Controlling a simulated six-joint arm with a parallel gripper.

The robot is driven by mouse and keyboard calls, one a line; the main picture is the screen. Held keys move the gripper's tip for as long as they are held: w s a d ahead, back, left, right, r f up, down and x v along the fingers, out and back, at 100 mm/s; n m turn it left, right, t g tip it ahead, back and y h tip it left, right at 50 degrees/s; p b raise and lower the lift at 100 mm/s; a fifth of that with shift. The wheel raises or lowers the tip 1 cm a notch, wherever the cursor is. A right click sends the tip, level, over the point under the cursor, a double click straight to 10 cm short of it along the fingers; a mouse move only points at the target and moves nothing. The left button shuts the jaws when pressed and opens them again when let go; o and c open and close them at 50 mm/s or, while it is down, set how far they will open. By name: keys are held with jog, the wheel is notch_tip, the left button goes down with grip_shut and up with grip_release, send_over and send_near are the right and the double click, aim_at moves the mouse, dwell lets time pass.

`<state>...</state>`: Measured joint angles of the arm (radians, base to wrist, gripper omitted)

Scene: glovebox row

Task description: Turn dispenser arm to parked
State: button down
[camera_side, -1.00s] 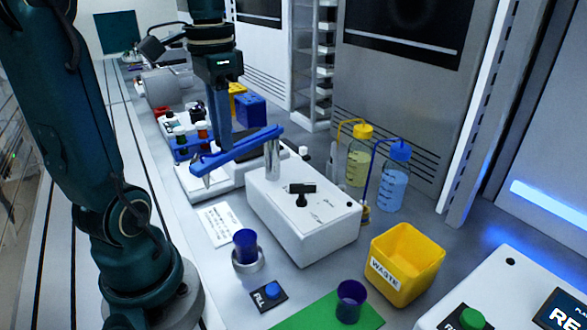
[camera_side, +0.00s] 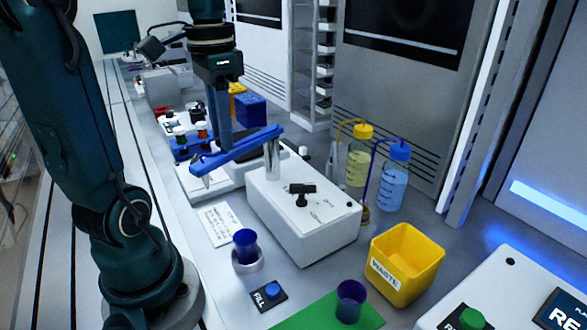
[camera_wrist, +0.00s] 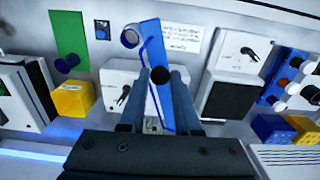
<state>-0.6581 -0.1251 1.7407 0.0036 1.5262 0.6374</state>
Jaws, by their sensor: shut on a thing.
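The dispenser arm (camera_side: 243,149) is a long blue bar on a silver post (camera_side: 272,160) that rises from a white dispenser box (camera_side: 310,220). In the side view it points left, out past the box edge, with a nozzle at its far end. My gripper (camera_side: 224,148) reaches down from above and is shut on the bar partway along it. In the wrist view the dispenser arm (camera_wrist: 152,48) runs between my two fingers (camera_wrist: 159,85). The exact contact is partly hidden. A black selector knob (camera_side: 301,191) sits on the box top; no parked mark is readable.
A yellow waste bin (camera_side: 405,265) and a green mat (camera_side: 310,314) lie to the right. Yellow and blue bottles (camera_side: 392,188) stand behind the box.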

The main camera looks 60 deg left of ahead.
jog(key=shift+a, duration=0.1)
jog(key=a+m, duration=0.8)
jog(key=m, duration=0.1)
jog(key=shift+w+a, duration=0.35)
jog(key=shift+a, duration=0.05)
dwell(0.6)
jog(key=c, duration=0.6)
grip_release()
jog(key=shift+r, duration=2.6)
